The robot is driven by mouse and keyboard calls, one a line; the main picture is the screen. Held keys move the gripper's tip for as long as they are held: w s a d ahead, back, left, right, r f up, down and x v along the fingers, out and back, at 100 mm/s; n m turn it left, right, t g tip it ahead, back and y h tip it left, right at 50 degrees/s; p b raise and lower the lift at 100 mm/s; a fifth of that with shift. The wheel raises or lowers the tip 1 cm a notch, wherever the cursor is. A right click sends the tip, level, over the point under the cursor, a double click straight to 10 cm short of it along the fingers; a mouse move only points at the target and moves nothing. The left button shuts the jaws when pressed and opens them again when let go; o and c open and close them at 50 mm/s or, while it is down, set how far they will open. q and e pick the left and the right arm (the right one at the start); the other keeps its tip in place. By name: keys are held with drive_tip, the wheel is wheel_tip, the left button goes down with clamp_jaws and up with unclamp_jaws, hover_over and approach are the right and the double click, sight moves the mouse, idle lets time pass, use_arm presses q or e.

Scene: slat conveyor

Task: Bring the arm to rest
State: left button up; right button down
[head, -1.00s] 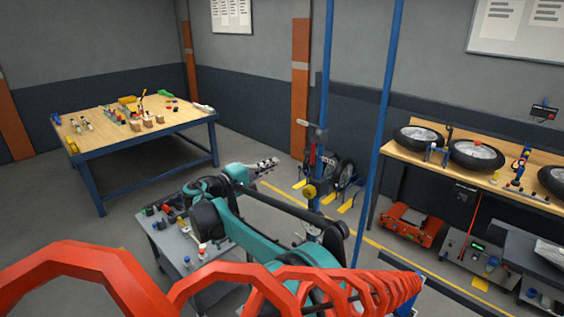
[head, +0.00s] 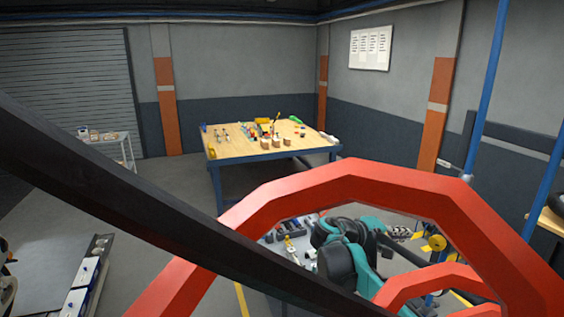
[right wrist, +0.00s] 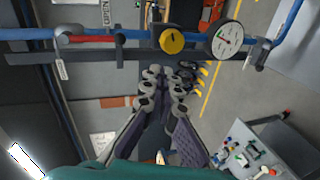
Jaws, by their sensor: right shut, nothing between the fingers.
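My right gripper (head: 400,232) shows in the head view at the lower right, framed by a red hoop, at the end of my teal and black arm. It is small there. In the right wrist view my right gripper (right wrist: 163,88) has its grey fingers pointing away from the camera, with nothing between them. It is shut and empty. My left gripper is in neither view.
Red hoops (head: 300,187) and a dark beam (head: 170,190) stand close before the head camera. A wooden-topped workbench (head: 230,152) stands beyond. The right wrist view shows a blue pipe (right wrist: 120,38) with a yellow knob (right wrist: 172,41) and a white gauge (right wrist: 227,39).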

use_arm(q)
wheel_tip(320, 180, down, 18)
drive_tip(key=b, duration=1.6)
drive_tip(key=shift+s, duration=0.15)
use_arm(e)
drive_tip(key=s+a+f+y, duration=0.4)
drive_tip(key=s+f, duration=0.5)
drive_tip(key=f, duration=0.3)
drive_tip(key=s+a+f+m+t+y, duration=0.1)
drive_tip(key=s+a+f+y, duration=0.4)
drive_tip(key=f, duration=0.7)
drive_tip(key=s+a+f+m+t+y, duration=0.1)
drive_tip(key=s+a+f+y, duration=0.4)
drive_tip(key=s+f, duration=0.8)
drive_tip(key=a, duration=0.2)
drive_tip(key=shift+s+a, duration=0.3)
